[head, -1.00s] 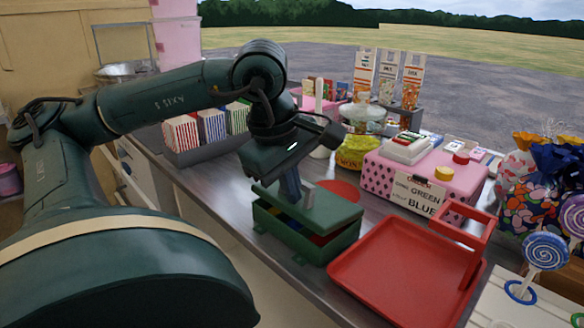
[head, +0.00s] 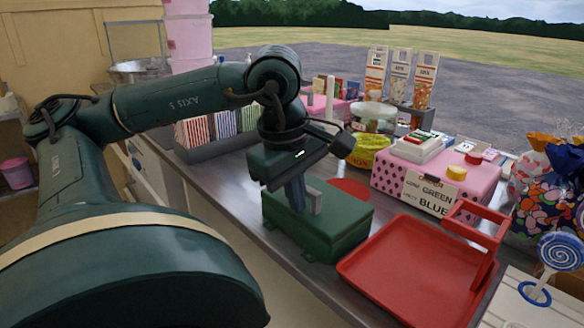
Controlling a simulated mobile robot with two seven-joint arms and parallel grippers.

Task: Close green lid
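A green box (head: 318,247) stands on the counter with its green lid (head: 338,213) lying flat on top. No gap shows between the lid and the box front. My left gripper (head: 301,207) points down at the left part of the lid, with its tips at or very near the lid's top. A small grey upright piece shows beside the finger; I cannot tell whether the fingers are shut or grip it. The inside of the box is hidden. My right gripper is not in view.
A red tray (head: 400,275) with a raised handle is right of the box. Behind are a pink box (head: 460,190) with a sign, a red disc (head: 352,188) and a rack of striped bags (head: 222,148). A blue swirl lollipop (head: 557,252) stands at the right.

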